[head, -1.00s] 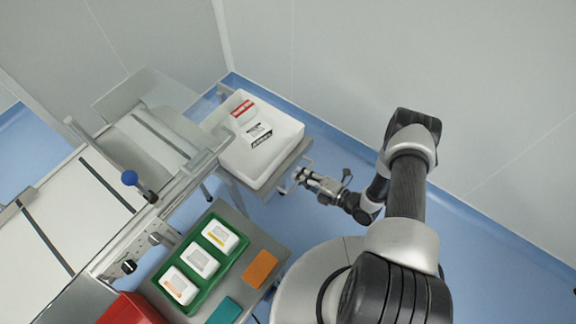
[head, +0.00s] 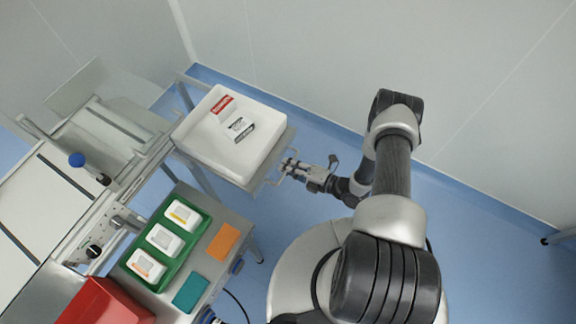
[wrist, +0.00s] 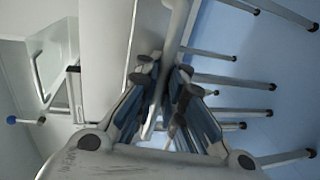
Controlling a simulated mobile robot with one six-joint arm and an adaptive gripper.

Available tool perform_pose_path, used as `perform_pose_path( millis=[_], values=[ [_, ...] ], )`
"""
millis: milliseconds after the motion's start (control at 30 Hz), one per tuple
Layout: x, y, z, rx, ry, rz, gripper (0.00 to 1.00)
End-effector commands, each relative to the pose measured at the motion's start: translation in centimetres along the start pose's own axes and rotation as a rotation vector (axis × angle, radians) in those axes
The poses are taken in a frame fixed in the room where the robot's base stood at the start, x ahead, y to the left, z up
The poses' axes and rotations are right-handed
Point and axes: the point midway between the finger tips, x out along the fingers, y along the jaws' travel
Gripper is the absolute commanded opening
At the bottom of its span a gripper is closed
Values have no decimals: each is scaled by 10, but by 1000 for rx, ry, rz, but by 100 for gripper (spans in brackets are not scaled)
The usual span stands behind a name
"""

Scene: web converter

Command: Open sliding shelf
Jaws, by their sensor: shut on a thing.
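The sliding shelf (head: 284,146) is a grey plate under a white bin (head: 195,150), at the right end of the machine. A thin metal handle (head: 272,182) stands out from its near right edge. My gripper (head: 287,166) is at this handle, reaching in from the right. In the wrist view, the dark-padded fingers of my gripper (wrist: 165,78) close on the grey handle bar (wrist: 176,28), which runs between them. The shelf's runners are hidden under the bin.
White packs with red and black labels (head: 238,127) lie in the bin. A side table holds a green tray (head: 192,242) of white boxes, an orange block (head: 223,242), a teal block (head: 191,293) and a red bin (head: 105,305). The wall stands close behind; blue floor (head: 480,240) is clear at right.

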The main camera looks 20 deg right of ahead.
Motion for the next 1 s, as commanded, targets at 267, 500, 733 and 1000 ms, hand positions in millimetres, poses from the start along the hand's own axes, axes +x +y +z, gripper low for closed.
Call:
perform_pose_path(
  millis=[267, 500, 733, 1000],
  values=[
    [0, 2, 1, -3, 0, 5, 17],
    [0, 1, 0, -1, 0, 2, 29],
    [0, 1, 0, -1, -1, 1, 29],
    [-32, 0, 2, 1, -7, 2, 29]
  ],
)
